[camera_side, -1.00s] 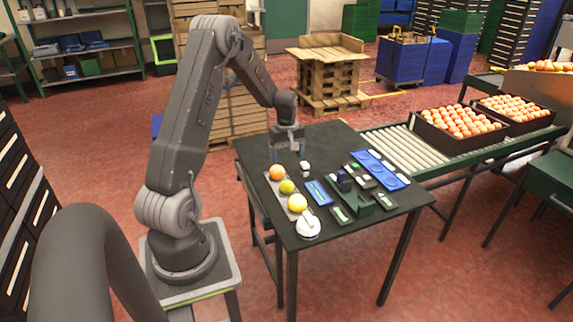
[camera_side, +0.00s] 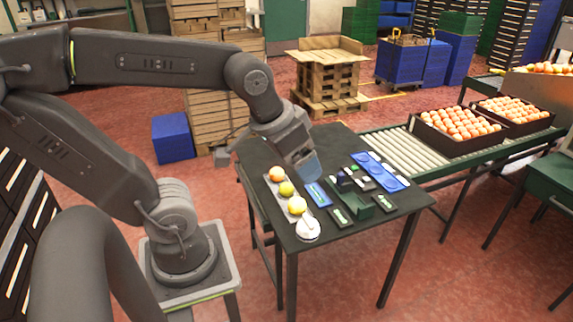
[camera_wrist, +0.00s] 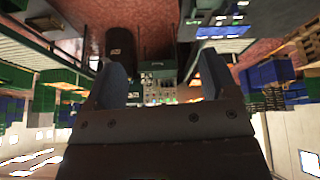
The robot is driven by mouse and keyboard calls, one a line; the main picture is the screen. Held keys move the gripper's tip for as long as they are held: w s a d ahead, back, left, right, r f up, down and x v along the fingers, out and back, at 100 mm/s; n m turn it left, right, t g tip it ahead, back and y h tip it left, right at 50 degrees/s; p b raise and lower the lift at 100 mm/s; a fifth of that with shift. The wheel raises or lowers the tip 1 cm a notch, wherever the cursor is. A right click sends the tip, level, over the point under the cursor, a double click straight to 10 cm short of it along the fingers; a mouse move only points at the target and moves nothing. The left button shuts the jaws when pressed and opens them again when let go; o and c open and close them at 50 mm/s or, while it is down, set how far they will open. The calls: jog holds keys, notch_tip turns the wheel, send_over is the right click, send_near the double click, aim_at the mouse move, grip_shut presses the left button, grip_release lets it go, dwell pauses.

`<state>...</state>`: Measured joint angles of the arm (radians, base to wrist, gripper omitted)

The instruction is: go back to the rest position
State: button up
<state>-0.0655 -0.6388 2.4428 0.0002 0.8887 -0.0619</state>
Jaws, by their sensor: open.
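My gripper (camera_side: 306,168) hangs above the far part of the dark table (camera_side: 262,162) in the side view, tilted, with nothing seen held in it. In the wrist view my gripper (camera_wrist: 162,85) shows two blue-grey fingers spread wide apart with an empty gap between them. A white round object (camera_side: 308,229) sits at the near end of the row.
Blue trays (camera_side: 380,170) and a dark green block (camera_side: 352,200) with small items lie on the table's right half. A roller conveyor (camera_side: 405,150) with crates of orange fruit (camera_side: 458,125) adjoins at the right. Wooden pallets (camera_side: 328,78) and a blue box (camera_side: 172,138) stand behind.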

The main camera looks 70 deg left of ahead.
jog(key=shift+s+d+m, duration=0.35)
jog(key=shift+s+d, duration=0.05)
jog(key=shift+s, duration=0.2)
jog(key=shift+s+d+m, duration=0.35)
jog(key=shift+s, duration=0.25)
